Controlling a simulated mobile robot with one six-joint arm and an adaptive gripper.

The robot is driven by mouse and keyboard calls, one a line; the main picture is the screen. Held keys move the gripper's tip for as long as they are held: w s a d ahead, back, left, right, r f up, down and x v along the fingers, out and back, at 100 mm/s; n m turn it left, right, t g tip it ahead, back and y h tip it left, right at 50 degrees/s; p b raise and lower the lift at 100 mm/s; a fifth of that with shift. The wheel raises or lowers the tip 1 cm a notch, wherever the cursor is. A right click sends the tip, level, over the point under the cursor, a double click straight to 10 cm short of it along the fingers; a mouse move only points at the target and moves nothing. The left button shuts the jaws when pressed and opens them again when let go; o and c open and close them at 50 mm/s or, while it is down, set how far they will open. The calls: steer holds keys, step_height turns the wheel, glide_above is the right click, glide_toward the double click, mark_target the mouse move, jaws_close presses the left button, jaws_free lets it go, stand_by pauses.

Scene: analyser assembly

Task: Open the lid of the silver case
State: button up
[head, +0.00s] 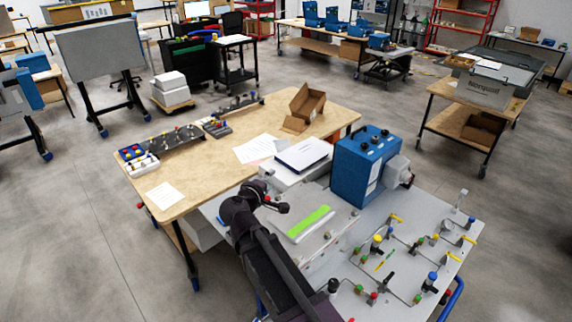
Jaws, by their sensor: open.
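A grey-silver case (484,92) with dark lettering on its front stands on a wooden-topped cart at the right, well away from my arm. A dark grey panel lies behind its top edge; I cannot tell whether this is its lid or a separate thing. My dark arm reaches in from the bottom middle. My gripper (280,207) shows small and dark at the arm's far end, over the near bench and far from the case. It is open, with nothing seen in it; its fingers are hard to make out.
The case's cart (445,122) has a brown box on its lower shelf. Close by are a grey panel with coloured valves (405,262), a blue instrument (362,165) and a wooden workbench (215,165). Bare grey floor (520,200) lies in front of the cart.

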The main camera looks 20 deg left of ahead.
steer(key=shift+s+r, duration=0.15)
steer(key=shift+s, duration=0.5)
steer(key=c, duration=0.5)
steer(key=shift+f, duration=0.35)
jaws_close()
steer(key=s+a+f+n+g+h+b, duration=0.1)
steer(key=s+f+n+b, duration=0.3)
steer(key=f+b, duration=0.6)
steer(key=s+a+f+n+g+h+b, duration=0.1)
steer(key=s+a+f+n+b, duration=0.3)
steer(key=f+b, duration=0.6)
steer(key=s+a+f+n+g+h+b, duration=0.2)
steer(key=s+f+n+b, duration=0.2)
steer(key=f+b, duration=0.6)
steer(key=shift+a+f+n+h, duration=0.25)
steer(key=shift+f+n, duration=0.95)
steer(key=shift+f, duration=1.4)
steer(key=shift+s, duration=0.1)
